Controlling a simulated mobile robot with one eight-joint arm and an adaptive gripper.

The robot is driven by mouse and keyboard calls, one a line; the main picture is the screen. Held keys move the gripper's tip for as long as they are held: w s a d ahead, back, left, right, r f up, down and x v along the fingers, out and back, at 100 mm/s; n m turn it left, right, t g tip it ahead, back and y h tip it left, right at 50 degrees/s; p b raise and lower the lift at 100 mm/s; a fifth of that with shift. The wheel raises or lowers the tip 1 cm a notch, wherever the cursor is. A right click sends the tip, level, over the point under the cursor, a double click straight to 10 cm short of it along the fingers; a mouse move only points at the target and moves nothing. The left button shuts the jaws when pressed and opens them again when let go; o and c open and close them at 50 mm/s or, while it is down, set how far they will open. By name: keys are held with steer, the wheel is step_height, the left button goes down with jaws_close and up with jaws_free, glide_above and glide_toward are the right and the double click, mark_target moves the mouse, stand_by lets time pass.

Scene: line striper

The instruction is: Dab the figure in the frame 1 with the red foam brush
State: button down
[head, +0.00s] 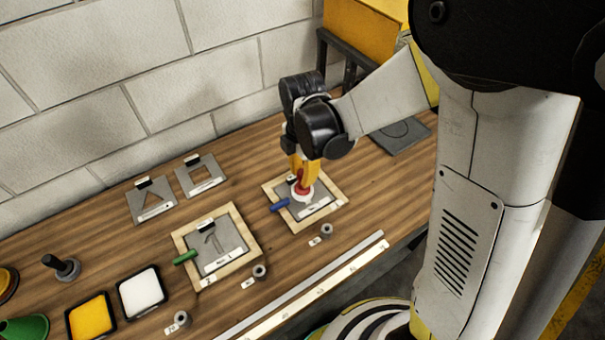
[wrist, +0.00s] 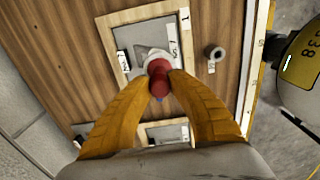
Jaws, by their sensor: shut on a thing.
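My gripper (head: 304,178) is shut on the red foam brush (head: 301,190), pointing down over the right-hand wooden frame (head: 328,209). In the wrist view my gripper's yellow fingers (wrist: 158,82) pinch the brush's red handle (wrist: 159,73). Its pale round foam end is over the grey plate inside the frame; I cannot tell whether it touches. That frame carries a "1" in the wrist view (wrist: 184,40). The figure in it is mostly hidden by the brush. A blue handle (head: 280,205) sticks out from its left side.
A second wooden frame (head: 247,256) with a green handle (head: 185,257) lies to the left. Two grey stencil plates (head: 151,203) lie behind it. Yellow (head: 89,316) and white (head: 141,291) pads are front left. Small grey cylinders (head: 327,231) and a long ruler (head: 318,287) lie in front.

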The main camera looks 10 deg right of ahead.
steer(key=m, duration=0.1)
steer(key=d+m, duration=0.1)
steer(key=m, duration=0.2)
steer(key=shift+w+d+r+p, duration=0.2)
steer(key=shift+w+d+p, duration=0.05)
steer(key=shift+w+p, duration=0.15)
steer(key=shift+w+d+f+m+b, duration=0.1)
steer(key=shift+d+f+m+b, duration=0.25)
steer(key=shift+f+m, duration=0.4)
steer(key=shift+w+d+f+m+b, duration=0.1)
steer(key=shift+d+f+m+b, duration=0.2)
steer(key=shift+f+m, duration=0.5)
steer(key=shift+w+d+f+m+b, duration=0.1)
steer(key=shift+d+f+m+b, duration=0.25)
steer(key=shift+m, duration=0.7)
steer(key=shift+a+f+b, duration=0.1)
steer(key=shift+f+b, duration=0.5)
steer(key=shift+b, duration=0.05)
steer(key=shift+r, duration=0.1)
step_height(320, 180, up, 4)
steer(key=p, duration=0.3)
steer(key=shift+r, duration=0.25)
steer(key=shift+w+f, duration=0.1)
